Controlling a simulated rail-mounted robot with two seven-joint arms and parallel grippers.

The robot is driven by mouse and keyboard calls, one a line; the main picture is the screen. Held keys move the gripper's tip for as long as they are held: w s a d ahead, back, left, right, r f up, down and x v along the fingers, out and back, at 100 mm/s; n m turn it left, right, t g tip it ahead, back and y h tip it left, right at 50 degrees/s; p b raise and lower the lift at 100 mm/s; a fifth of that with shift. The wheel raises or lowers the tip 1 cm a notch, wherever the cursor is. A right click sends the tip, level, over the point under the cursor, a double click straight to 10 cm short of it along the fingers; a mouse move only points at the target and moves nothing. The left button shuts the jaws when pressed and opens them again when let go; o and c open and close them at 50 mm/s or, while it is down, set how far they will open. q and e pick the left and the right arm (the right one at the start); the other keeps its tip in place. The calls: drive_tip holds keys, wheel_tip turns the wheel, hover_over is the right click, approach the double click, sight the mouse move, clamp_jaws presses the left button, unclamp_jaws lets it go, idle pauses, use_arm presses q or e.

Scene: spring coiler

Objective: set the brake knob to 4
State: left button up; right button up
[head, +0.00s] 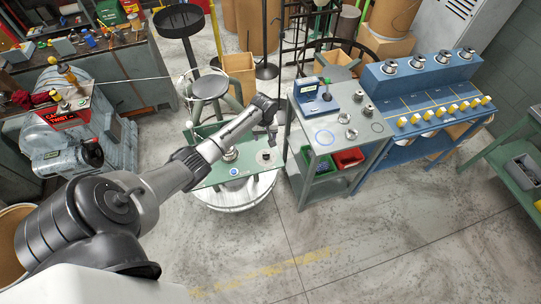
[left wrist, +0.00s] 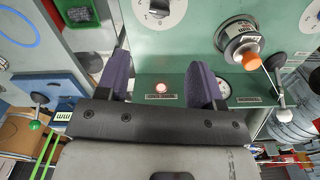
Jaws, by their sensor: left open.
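A white numbered dial with a grey knob, which looks like the brake knob (left wrist: 160,9), sits on a green panel (left wrist: 185,45). It is partly cut off at the top edge of the left wrist view, and I cannot read its setting. In the head view the panel (head: 206,184) shows below my arm, with a small grey knob on a pale disc (head: 266,157). My left gripper (head: 270,136) is over the panel's right part. In the left wrist view its dark, purple-padded fingers (left wrist: 160,66) are apart with nothing between them, and the knob lies beyond their tips. My right gripper is not in view.
An orange-tipped spindle (left wrist: 245,50), a lit lamp (left wrist: 160,87) and a lever (left wrist: 280,90) are on or near the panel. A grey cart (head: 335,120) and a blue bench (head: 425,95) stand to the right. The front floor is clear.

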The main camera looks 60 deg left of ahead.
sight(266, 154)
use_arm(q)
wheel_tip(266, 154, down, 12)
drive_tip(key=b, duration=0.2)
drive_tip(key=shift+d+f+b, duration=0.15)
drive_tip(key=shift+f+b, duration=0.05)
drive_tip(key=shift+b, duration=0.15)
drive_tip(key=shift+f, duration=0.7)
drive_tip(key=shift+b, duration=0.3)
drive_tip(key=c, duration=0.9)
